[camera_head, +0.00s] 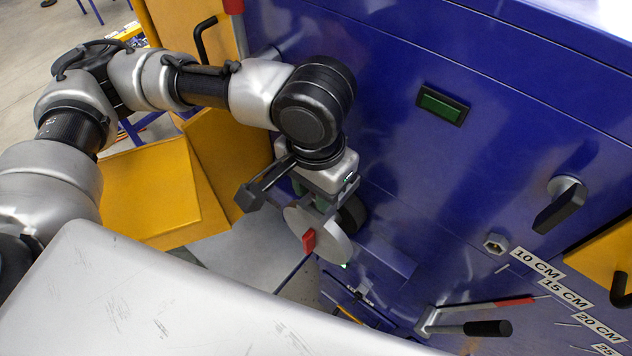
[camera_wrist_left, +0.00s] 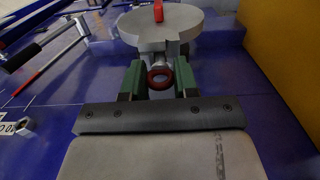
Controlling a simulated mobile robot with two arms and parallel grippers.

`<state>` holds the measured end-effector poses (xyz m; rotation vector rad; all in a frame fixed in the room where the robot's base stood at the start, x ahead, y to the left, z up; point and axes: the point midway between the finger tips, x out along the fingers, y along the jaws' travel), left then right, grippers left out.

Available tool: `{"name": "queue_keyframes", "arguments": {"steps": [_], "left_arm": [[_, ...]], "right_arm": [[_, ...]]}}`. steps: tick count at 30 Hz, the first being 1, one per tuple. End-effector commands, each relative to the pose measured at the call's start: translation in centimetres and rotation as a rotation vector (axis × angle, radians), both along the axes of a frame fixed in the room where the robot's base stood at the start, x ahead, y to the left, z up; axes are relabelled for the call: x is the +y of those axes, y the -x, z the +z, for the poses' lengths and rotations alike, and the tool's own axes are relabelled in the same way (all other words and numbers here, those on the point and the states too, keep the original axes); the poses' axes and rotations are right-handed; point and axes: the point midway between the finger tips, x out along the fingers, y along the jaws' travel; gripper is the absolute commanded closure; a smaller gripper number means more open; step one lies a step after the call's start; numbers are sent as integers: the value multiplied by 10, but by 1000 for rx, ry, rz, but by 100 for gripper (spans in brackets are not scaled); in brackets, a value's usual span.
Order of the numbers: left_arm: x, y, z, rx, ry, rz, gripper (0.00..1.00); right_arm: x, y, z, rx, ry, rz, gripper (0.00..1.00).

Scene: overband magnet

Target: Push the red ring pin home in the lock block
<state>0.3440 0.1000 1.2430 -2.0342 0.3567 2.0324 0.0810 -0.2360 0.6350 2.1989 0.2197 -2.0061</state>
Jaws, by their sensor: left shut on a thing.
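My left gripper (camera_head: 327,196) is in front of the blue panel, beside a grey disc (camera_head: 322,236) with a red tab (camera_head: 309,241). In the left wrist view its two green-sided fingers (camera_wrist_left: 159,68) are shut on the red ring pin (camera_wrist_left: 149,79). The ring faces the wrist camera, and a short metal shaft runs from it toward the mount under the disc (camera_wrist_left: 150,35). I cannot clearly make out the lock block; the fingers and disc hide much of that area. I cannot tell how deep the pin sits. My right gripper is not in view.
The blue panel (camera_head: 400,150) carries a green switch (camera_head: 442,105), a black knob (camera_head: 558,205) and a hex nut (camera_head: 496,243). Yellow panels (camera_head: 150,190) stand left of the gripper.

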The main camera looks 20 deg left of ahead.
Motion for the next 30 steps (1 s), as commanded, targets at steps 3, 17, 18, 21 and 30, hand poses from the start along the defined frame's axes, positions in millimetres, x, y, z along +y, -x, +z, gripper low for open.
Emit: {"name": "queue_keyframes", "arguments": {"steps": [3,17,18,21,30], "left_arm": [[0,0,-4,1,0,0,94],[0,0,-10,0,0,0,45],[0,0,-10,0,0,0,41],[0,0,-10,0,0,0,41],[0,-1,2,-4,1,0,41]], "right_arm": [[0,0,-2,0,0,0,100],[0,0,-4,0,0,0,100],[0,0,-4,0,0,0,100],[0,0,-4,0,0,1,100],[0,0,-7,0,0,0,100]]}}
